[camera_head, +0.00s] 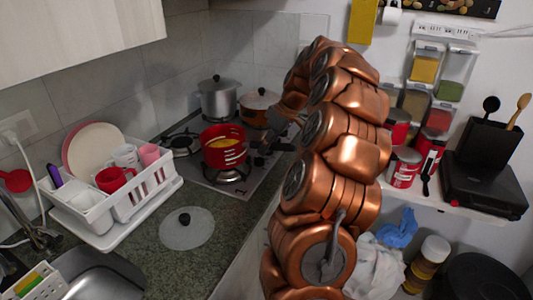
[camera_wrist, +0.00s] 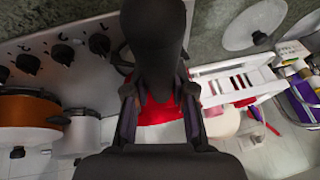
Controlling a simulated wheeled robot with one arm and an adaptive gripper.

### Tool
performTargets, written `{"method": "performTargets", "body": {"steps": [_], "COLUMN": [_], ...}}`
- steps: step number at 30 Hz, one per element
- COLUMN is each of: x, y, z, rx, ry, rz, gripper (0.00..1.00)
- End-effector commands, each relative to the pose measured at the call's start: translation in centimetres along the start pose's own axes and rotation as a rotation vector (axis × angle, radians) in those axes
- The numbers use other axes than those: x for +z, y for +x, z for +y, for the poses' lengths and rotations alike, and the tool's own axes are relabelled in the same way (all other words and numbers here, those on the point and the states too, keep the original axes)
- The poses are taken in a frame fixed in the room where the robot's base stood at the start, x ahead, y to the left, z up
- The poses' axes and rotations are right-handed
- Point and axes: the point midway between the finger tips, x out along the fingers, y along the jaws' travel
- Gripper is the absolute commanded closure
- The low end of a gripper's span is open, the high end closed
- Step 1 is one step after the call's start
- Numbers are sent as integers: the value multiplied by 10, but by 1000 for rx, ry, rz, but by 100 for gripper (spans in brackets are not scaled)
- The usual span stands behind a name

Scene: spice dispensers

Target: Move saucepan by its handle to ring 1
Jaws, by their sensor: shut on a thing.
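The red saucepan (camera_head: 222,150), with yellow contents, is over the front burner (camera_head: 227,174) of the stove; I cannot tell whether it rests on it or hangs just above. My gripper (camera_head: 268,143) is at its right side, shut on its dark handle. In the wrist view the black handle (camera_wrist: 155,45) runs between the fingers of my gripper (camera_wrist: 158,98), and part of the red saucepan (camera_wrist: 165,107) shows behind them. A bare burner (camera_head: 181,144) lies left of the saucepan.
A grey pot (camera_head: 217,100) and an orange pan (camera_head: 259,107) stand on the back of the stove. A white dish rack (camera_head: 122,210) is at the left. A round lid (camera_head: 187,229) lies on the counter. Stove knobs (camera_wrist: 62,53) show in the wrist view.

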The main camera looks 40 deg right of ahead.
Motion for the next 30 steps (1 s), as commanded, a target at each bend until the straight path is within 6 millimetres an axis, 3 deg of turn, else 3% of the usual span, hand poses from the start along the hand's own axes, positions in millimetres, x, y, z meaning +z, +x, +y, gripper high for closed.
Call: {"method": "performTargets", "body": {"steps": [8,21,27,28,30], "x": [-5,9,9,10,10], "y": [0,31,33,34,33], "z": [6,11,12,12,12], "rx": [3,1,1,1,1], "ry": [-1,-2,-2,-2,-2], "rz": [4,2,0,-2,-2], "gripper": [100,100,100,74,67]}}
